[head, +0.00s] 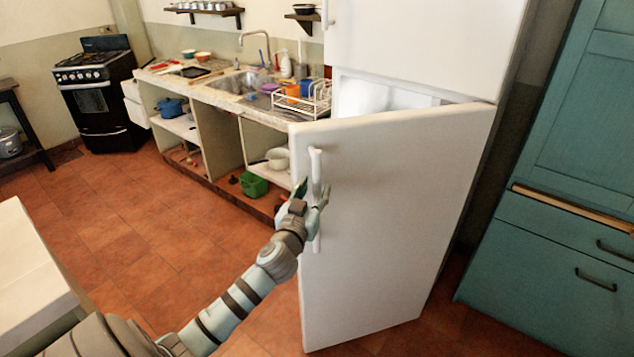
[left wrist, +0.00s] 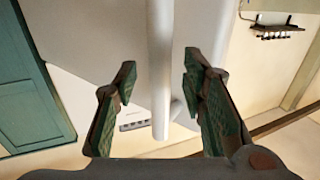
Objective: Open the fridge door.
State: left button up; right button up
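The white fridge door (head: 390,200) stands partly open, its left edge swung out from the fridge body. Part of the pale fridge interior (head: 372,97) shows above it. A white vertical handle (head: 315,165) is near the door's left edge. My left gripper (head: 312,197) is at the lower half of this handle. In the left wrist view the handle (left wrist: 160,60) runs between the two spread fingers of my left gripper (left wrist: 158,85), with a gap on each side. The fingers are open and do not appear to grip it. My right gripper is not in view.
A counter with a sink (head: 240,83) and dish rack (head: 302,98) stands left of the fridge. A teal cabinet (head: 560,200) is at the right. A white-topped table (head: 30,270) is at the near left. The tiled floor left of the door is clear.

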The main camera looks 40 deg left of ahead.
pick_arm(q)
jog(key=shift+x, duration=1.25)
grip_shut()
